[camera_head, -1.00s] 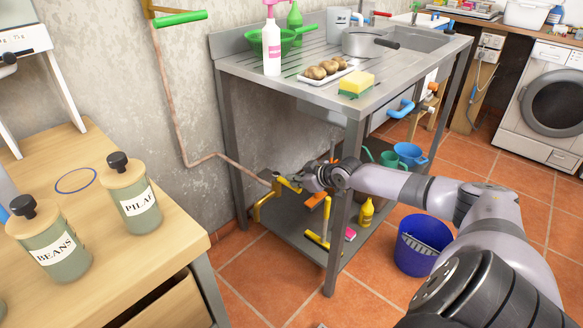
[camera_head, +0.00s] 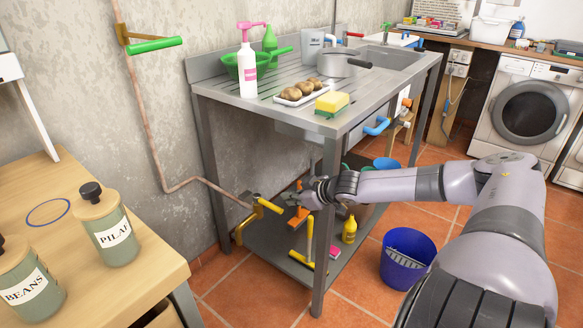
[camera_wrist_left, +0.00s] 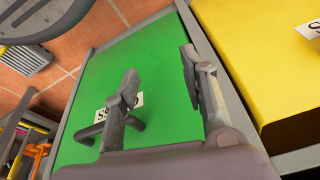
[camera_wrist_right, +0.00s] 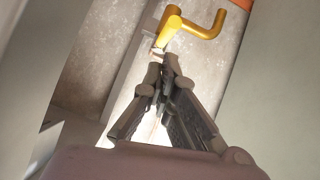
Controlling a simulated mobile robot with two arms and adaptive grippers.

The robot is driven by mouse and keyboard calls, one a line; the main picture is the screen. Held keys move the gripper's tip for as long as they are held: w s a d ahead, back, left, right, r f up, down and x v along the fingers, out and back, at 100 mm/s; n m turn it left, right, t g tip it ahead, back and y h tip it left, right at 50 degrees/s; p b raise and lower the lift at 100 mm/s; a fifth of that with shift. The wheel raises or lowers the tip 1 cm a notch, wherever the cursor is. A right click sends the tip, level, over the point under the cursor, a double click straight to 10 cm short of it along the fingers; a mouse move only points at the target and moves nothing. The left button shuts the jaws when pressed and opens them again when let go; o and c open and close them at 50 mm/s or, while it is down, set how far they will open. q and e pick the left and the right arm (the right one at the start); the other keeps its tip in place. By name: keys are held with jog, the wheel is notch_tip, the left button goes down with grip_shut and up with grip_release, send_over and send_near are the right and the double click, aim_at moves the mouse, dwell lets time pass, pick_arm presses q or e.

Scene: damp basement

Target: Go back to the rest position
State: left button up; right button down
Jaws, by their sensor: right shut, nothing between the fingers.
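My right gripper (camera_head: 290,198) reaches under the metal sink table, just right of a yellow valve handle (camera_head: 269,206) on the copper pipe. In the right wrist view its fingers (camera_wrist_right: 164,68) are together and empty. The yellow valve (camera_wrist_right: 195,24) shows beyond the fingertips there, with no clear contact. My left gripper (camera_wrist_left: 160,64) shows only in the left wrist view. Its fingers are apart and empty in front of a green drawer front (camera_wrist_left: 160,95) with a dark handle.
The sink table's front leg (camera_head: 326,230) stands close beside my right arm. On the lower shelf are a yellow bottle (camera_head: 349,230) and an orange tool (camera_head: 297,219). A blue bucket (camera_head: 408,258) stands on the tiles. A wooden counter with jars (camera_head: 106,228) is at left.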

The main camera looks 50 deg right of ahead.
jog(key=shift+s+a+r, duration=0.15)
jog(key=shift+a+r, duration=0.05)
